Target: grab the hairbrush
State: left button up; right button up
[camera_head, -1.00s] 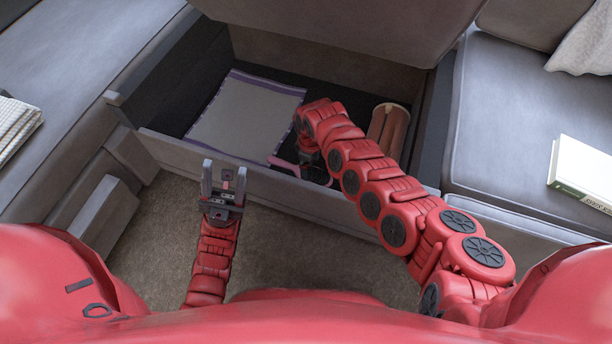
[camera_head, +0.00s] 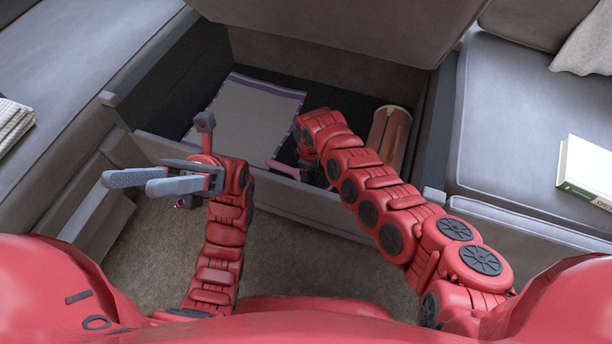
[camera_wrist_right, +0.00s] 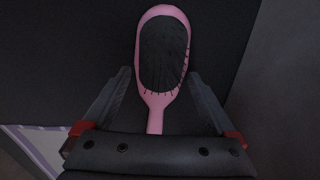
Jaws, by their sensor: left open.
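The pink hairbrush (camera_wrist_right: 163,55) with a dark bristle pad lies on the dark floor of the storage box. In the right wrist view its head points away from me and its handle runs back toward the gripper's palm. My right gripper (camera_wrist_right: 160,80) is open, with one finger on each side of the brush and a gap on both sides. In the head view my right arm reaches into the box and hides most of the brush. My left gripper (camera_head: 128,184) is open and empty, pointing left in front of the box.
The box has a low front wall (camera_head: 290,205) and a raised lid (camera_head: 340,25). A grey sheet with purple edging (camera_head: 245,115) lies inside at left. A white book (camera_head: 590,165) lies on the right seat.

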jog(key=c, duration=1)
